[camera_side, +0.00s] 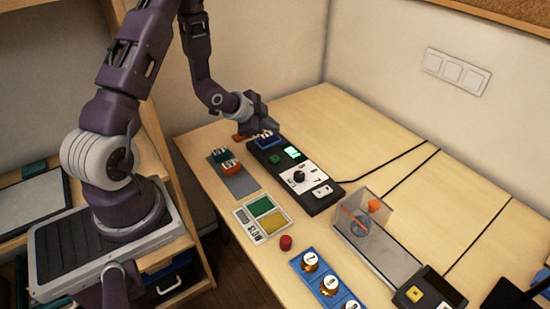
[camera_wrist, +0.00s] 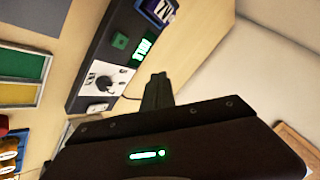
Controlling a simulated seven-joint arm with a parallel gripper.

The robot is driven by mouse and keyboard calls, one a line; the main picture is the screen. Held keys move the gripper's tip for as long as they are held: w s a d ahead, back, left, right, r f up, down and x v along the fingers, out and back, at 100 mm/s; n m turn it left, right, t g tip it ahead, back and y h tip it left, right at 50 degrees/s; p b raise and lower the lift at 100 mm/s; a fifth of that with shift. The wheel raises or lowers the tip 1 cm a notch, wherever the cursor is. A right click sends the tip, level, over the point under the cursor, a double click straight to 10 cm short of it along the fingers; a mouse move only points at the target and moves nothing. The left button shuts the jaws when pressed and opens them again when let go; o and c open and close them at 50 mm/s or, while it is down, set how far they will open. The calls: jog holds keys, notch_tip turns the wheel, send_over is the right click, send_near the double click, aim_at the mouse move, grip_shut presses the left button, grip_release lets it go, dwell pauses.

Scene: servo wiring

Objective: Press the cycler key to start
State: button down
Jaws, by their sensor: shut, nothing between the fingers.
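The cycler is a long black box (camera_side: 318,205) on the table, also in the wrist view (camera_wrist: 84,95). It has a green square key (camera_side: 275,159), also in the wrist view (camera_wrist: 120,41), beside a lit green display (camera_side: 292,153) that seems to read IDLE. A white panel with a black knob (camera_side: 298,177) and a pale rocker-like part (camera_side: 322,190) sit further along. A blue servo (camera_side: 266,138) sits at its far end. My gripper (camera_side: 270,125) is shut and empty, above the far end; its fingers (camera_wrist: 158,80) are apart from the key.
A grey mat (camera_side: 238,184) holds a green and an orange-red servo to the left. A tray with green and yellow pads (camera_side: 266,207), a red knob (camera_side: 286,242) and a blue rack (camera_side: 305,267) lie nearer. A clear-walled box (camera_side: 375,205) stands right; cables cross the table.

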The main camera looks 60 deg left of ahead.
aim_at(272, 159)
jog(key=shift+f, duration=4.4)
jog(key=shift+f, duration=0.4)
jog(key=shift+f, duration=0.5)
jog(key=shift+r, duration=0.9)
jog(key=shift+r, duration=2.55)
